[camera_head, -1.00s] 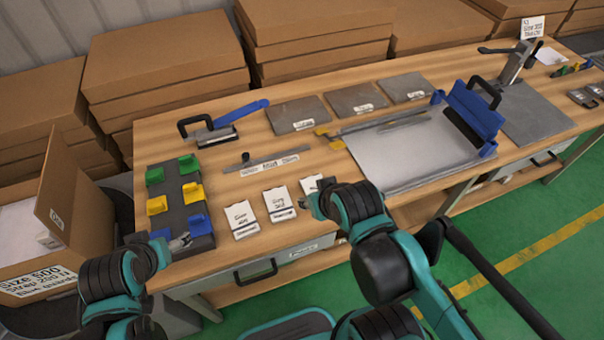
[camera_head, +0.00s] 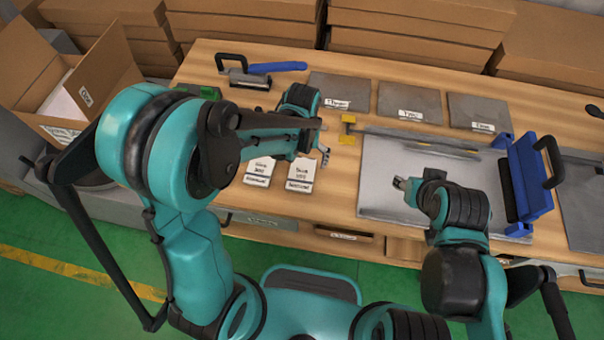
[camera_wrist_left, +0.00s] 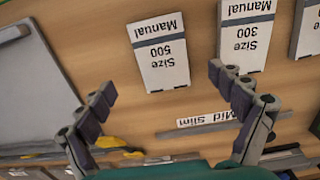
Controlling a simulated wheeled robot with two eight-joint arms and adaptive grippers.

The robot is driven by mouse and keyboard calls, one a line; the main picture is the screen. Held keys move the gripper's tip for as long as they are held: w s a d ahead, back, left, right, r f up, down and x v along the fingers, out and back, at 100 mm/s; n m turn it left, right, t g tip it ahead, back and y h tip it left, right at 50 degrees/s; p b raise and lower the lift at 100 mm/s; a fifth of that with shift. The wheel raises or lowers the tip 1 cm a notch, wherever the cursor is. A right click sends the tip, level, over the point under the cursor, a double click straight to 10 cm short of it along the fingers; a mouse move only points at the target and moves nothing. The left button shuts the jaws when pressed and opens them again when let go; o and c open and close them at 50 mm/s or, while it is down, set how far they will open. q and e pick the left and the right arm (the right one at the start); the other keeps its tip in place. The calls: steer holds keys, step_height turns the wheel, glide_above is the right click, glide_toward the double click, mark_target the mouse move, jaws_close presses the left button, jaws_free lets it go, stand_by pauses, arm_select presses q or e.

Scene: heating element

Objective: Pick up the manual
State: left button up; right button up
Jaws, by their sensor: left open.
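Three flat white manuals lie on the wooden table. In the left wrist view they appear upside down: the Size 500 manual (camera_wrist_left: 160,52), the Size 300 manual (camera_wrist_left: 246,35) beside it, and a third one (camera_wrist_left: 308,32) cut off at the right edge. The head view shows the Size 300 manual (camera_head: 258,170) and the Size 500 manual (camera_head: 300,173); my left arm hides the third. My left gripper (camera_head: 323,154) is open and empty, above and just right of the Size 500 manual. Its spread fingers show in the wrist view (camera_wrist_left: 163,82). My right gripper (camera_head: 404,186) hovers over the big plate; its opening is unclear.
The large grey plate (camera_head: 385,205) with a blue-handled press (camera_head: 530,180) fills the table's right. Grey pads (camera_head: 409,98) lie at the back; cardboard boxes (camera_head: 415,45) stand behind.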

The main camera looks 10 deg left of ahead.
mark_target(301, 174)
arm_select(q)
steer(key=shift+a+f, duration=0.1)
steer(key=shift+f, duration=0.6)
step_height(301, 174, down, 5)
steer(key=b, duration=0.3)
steer(key=shift+s+f, duration=0.15)
steer(key=shift+f, duration=0.05)
steer(key=shift+r, duration=0.1)
steer(key=shift+c, duration=0.4)
steer(key=c, duration=1.2)
